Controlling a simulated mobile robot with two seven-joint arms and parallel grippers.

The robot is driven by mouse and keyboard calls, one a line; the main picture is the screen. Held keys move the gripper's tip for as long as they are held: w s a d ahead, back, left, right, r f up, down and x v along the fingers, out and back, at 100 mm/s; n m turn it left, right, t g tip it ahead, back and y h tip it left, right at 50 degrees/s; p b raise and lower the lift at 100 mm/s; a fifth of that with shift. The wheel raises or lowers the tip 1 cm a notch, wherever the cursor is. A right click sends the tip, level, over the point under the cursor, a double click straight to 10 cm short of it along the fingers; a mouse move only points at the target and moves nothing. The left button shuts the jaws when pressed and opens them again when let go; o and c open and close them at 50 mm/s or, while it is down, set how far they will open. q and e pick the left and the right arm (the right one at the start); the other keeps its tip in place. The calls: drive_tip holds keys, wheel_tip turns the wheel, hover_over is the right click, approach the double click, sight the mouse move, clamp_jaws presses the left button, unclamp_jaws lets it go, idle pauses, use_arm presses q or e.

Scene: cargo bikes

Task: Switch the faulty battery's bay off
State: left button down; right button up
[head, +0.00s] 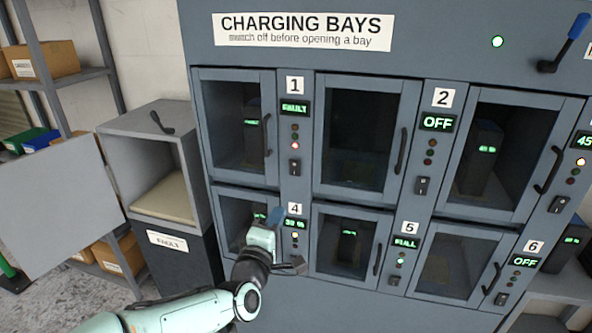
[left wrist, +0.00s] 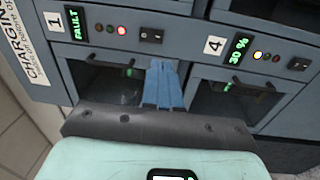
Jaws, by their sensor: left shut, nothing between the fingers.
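The FAULT display (head: 294,108) of bay 1 is lit on the charging cabinet, with a red lamp (head: 295,146) glowing below it. Bay 1's black rocker switch (head: 295,167) is under the lamps; it also shows in the left wrist view (left wrist: 151,37). A dark battery (head: 253,135) stands behind the closed glass door left of that panel. My left gripper (head: 276,213) is shut and empty, its blue fingertips below bay 1's switch and beside the number 4 plate. In the left wrist view the fingers (left wrist: 163,84) point between panels 1 and 4, apart from the switch. My right gripper is not in view.
Panel 4 (head: 295,223) reads 30 % with its own switch. Bays 2 and 6 read OFF; bay 5 reads FULL. Door handles stick out near the panels. An open grey box (head: 165,123) above a FAULT label stands left of the cabinet, beside shelves. A blue-handled lever (head: 567,42) is at upper right.

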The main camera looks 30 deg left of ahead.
sight(294, 164)
use_arm(q)
drive_tip(key=shift+a+r+n+t, duration=0.15)
drive_tip(key=shift+a+r, duration=0.05)
drive_tip(key=shift+r, duration=0.4)
drive_tip(key=shift+a+r+n+t, duration=0.15)
drive_tip(key=shift+r, duration=0.4)
drive_tip(key=p+x, duration=0.4)
drive_tip(key=x, duration=1)
drive_tip(key=shift+a+f, duration=0.1)
drive_tip(key=shift+w+a+r+p, duration=0.1)
drive_tip(key=shift+r+p, duration=0.15)
drive_tip(key=shift+p, duration=0.1)
drive_tip(key=shift+f, duration=0.1)
